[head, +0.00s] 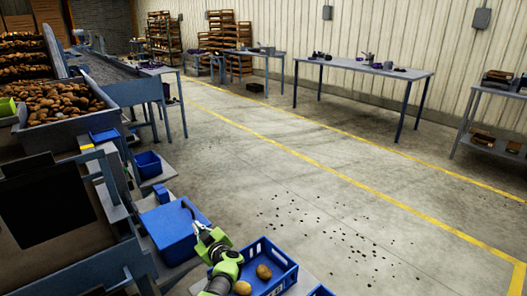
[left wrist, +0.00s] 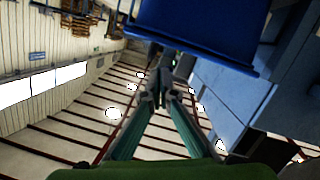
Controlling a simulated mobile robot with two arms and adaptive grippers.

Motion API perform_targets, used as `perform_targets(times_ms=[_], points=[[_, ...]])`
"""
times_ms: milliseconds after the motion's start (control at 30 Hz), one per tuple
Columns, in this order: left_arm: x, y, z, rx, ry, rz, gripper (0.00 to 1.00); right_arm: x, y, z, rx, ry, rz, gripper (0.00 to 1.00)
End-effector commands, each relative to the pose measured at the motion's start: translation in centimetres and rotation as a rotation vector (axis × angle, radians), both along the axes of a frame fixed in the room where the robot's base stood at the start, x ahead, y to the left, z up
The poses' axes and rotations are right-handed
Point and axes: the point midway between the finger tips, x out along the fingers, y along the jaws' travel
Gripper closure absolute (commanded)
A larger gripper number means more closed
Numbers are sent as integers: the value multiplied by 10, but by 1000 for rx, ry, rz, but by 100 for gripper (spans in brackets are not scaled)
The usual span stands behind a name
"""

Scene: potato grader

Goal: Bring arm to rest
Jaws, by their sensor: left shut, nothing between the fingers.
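My left arm, green and black, comes in at the bottom of the head view. Its left gripper (head: 188,208) is over the blue box (head: 165,232), with its dark fingers at the box's upper edge; whether they touch it I cannot tell. In the left wrist view the fingers (left wrist: 160,92) meet at their tips with nothing between them, and a blue surface (left wrist: 200,30) fills the top. Beside the arm, a blue crate (head: 290,272) holds potatoes (head: 264,271); another potato (head: 242,288) is next to the arm. My right gripper is not in view.
A grader with a bin of potatoes (head: 65,102) stands at the left, with a small blue bin (head: 148,163) near it. Tables (head: 365,66) line the far wall. The concrete floor in the middle is open, with dark specks scattered on it.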

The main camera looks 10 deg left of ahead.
Motion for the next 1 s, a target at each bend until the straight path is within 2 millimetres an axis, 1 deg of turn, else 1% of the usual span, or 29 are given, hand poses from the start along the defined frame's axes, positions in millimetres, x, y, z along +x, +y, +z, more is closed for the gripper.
perform_targets(times_ms=[133,233,367,467,567,667,700,767,800,867,900,967,1000], points=[[2,9,-1,29,-33,-96,100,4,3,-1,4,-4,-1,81],[1,7,0,62,-54,-226,100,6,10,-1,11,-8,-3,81],[-10,-11,-2,101,-34,-423,100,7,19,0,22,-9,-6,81],[-29,-32,-8,124,15,-571,100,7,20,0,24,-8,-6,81],[-56,-57,-18,141,93,-712,100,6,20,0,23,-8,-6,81],[-92,-81,-31,149,195,-837,100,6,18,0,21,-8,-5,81],[-109,-91,-37,151,242,-884,100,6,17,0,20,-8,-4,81],[-136,-105,-45,150,315,-944,100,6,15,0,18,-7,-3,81],[-156,-113,-50,149,369,-982,100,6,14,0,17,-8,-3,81],[-188,-123,-58,145,451,-1030,100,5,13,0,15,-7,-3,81],[-209,-130,-61,142,507,-1057,100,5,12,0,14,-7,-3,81],[-244,-137,-66,134,595,-1091,100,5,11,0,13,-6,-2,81],[-268,-141,-67,127,653,-1108,100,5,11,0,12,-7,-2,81]])
